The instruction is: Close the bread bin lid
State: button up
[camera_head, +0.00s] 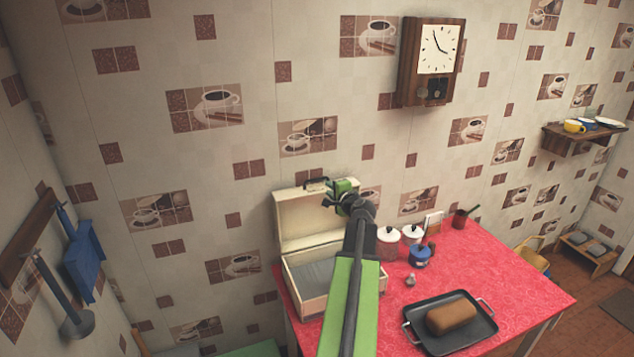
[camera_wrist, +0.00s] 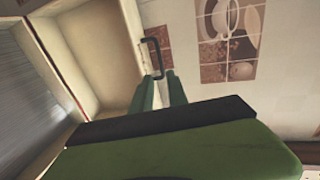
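The bread bin (camera_head: 309,302) is a cream box at the left end of the red-covered counter. Its lid (camera_head: 304,215) stands open, upright near the tiled wall, with a dark handle (camera_head: 317,183) on its top edge. My gripper (camera_head: 341,190) is at the lid's upper right edge. In the wrist view, the lid's hollow inner side (camera_wrist: 95,60) is at left, and the handle (camera_wrist: 152,56) is just beyond my gripper's green fingertips (camera_wrist: 162,78). The fingers are close together around a pale strip; whether they touch the lid is unclear. My arm hides part of the bin's right side.
White canisters (camera_head: 389,246), a blue pot (camera_head: 420,257) and a small grey item (camera_head: 410,280) stand right of my arm. A black tray (camera_head: 474,335) with a brown loaf (camera_head: 451,317) lies at the front. Blue items hang on the left wall.

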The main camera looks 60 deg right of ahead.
aim_at(317, 179)
jog(key=b+x, duration=0.3)
jog(key=x, duration=1.1)
jog(key=shift+w+d+f, duration=0.15)
jog(key=shift+w+f, duration=0.05)
jog(key=shift+w, duration=0.1)
grip_shut()
dwell(0.6)
